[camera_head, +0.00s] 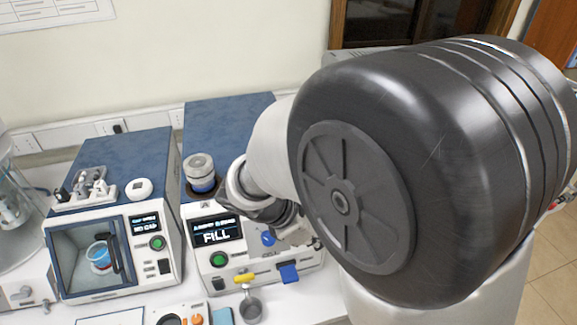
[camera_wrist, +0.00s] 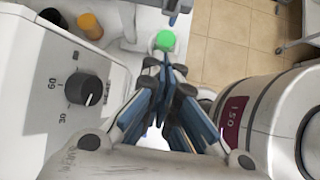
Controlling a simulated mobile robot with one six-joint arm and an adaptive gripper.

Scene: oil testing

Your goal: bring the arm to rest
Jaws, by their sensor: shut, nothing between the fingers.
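My gripper (camera_wrist: 166,72) is shut and empty in the wrist view, its blue-grey fingers meeting near the picture's middle. A green round cap or button (camera_wrist: 165,40) shows just past the fingertips; I cannot tell how far below it lies. In the head view my arm is bent across the right half, its large dark joint close to the camera. My wrist comes down in front of the machine with the FILL screen (camera_head: 216,231); the gripper there is mostly hidden behind the arm.
A metal-capped jar (camera_head: 200,172) sits on the FILL machine. In the wrist view, a dial panel (camera_wrist: 88,88) is left and a silver cylinder (camera_wrist: 262,125) right, both close to the gripper.

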